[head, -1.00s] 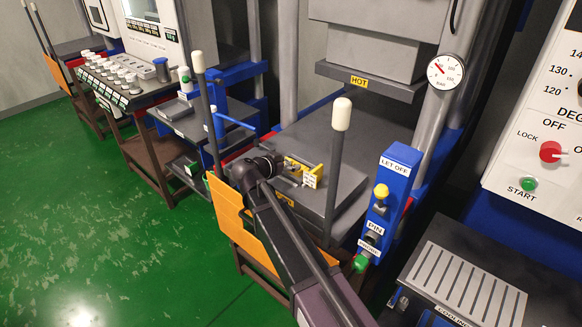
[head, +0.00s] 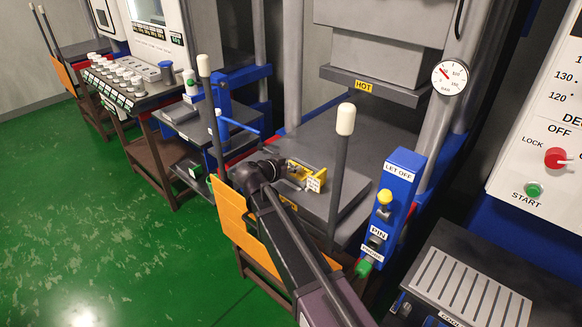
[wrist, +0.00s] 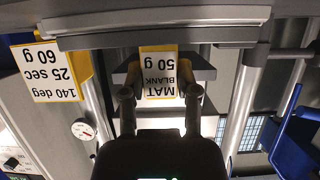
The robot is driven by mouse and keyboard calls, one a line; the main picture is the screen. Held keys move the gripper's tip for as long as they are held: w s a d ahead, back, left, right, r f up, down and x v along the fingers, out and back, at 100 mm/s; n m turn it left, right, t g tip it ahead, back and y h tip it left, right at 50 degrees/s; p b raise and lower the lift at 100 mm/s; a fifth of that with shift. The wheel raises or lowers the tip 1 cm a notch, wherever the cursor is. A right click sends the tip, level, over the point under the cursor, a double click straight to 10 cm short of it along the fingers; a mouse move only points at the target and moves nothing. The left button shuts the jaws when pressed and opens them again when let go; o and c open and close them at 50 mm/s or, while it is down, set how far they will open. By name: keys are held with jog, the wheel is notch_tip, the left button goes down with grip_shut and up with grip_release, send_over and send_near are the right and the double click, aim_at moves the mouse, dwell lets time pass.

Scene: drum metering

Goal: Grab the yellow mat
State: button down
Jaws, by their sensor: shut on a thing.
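The yellow mat piece (head: 305,172) is small, with a white label at its right end, in the head view. It is at or just above the grey lower plate of the press; I cannot tell whether it touches the plate. My gripper (head: 289,170) reaches it from the left, with the fingers at its near end. In the wrist view, a yellow-edged label reading "MAT BLANK 50 g" (wrist: 160,72) shows upside down between my fingers (wrist: 159,94). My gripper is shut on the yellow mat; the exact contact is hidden.
The hot upper platen (head: 375,87) hangs above and behind. A post with a white tip (head: 341,165) stands right of the mat, another (head: 211,120) left. A blue control box (head: 398,190) stands at right. An orange panel (head: 232,212) edges the front. Another yellow-edged label (wrist: 46,72) shows in the wrist view.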

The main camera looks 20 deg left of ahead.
jog(key=shift+r+p, duration=4.85)
jog(key=shift+r, duration=0.05)
